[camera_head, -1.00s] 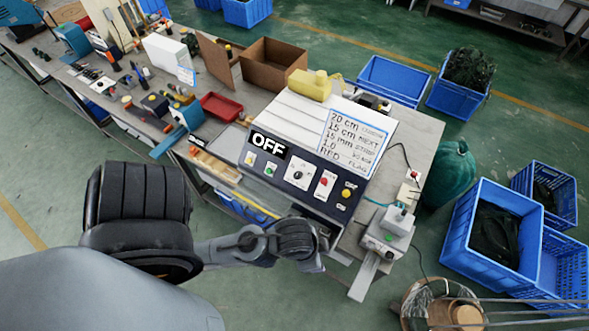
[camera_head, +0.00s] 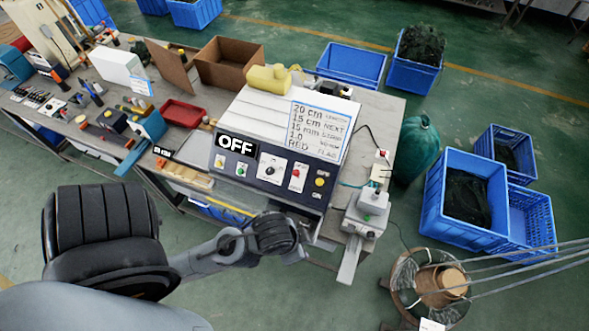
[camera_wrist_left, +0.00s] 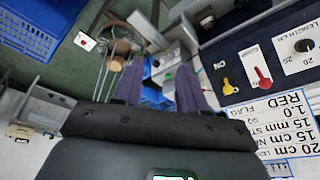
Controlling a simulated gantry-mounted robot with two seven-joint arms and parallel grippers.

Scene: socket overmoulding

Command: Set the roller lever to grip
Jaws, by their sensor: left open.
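The machine's control panel (camera_head: 265,170) carries an OFF display (camera_head: 236,146), a dial (camera_head: 269,171), a red lever (camera_head: 296,174) and a yellow lever (camera_head: 320,182). In the left wrist view the red lever (camera_wrist_left: 263,79) and yellow lever (camera_wrist_left: 228,87) stand on the dark panel, right of my left gripper (camera_wrist_left: 160,84). Its fingers are apart and empty, touching neither lever. In the head view my left gripper (camera_head: 285,240) is just in front of the panel's lower edge; its fingertips are mostly hidden. My right gripper is in no view.
A grey device (camera_head: 365,215) stands right of the panel. A yellow object (camera_head: 268,78) and a white instruction sheet (camera_head: 319,132) are on the machine's top. A red tray (camera_head: 183,113) lies left. Blue crates (camera_head: 465,200) and a spool (camera_head: 437,285) stand on the floor right.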

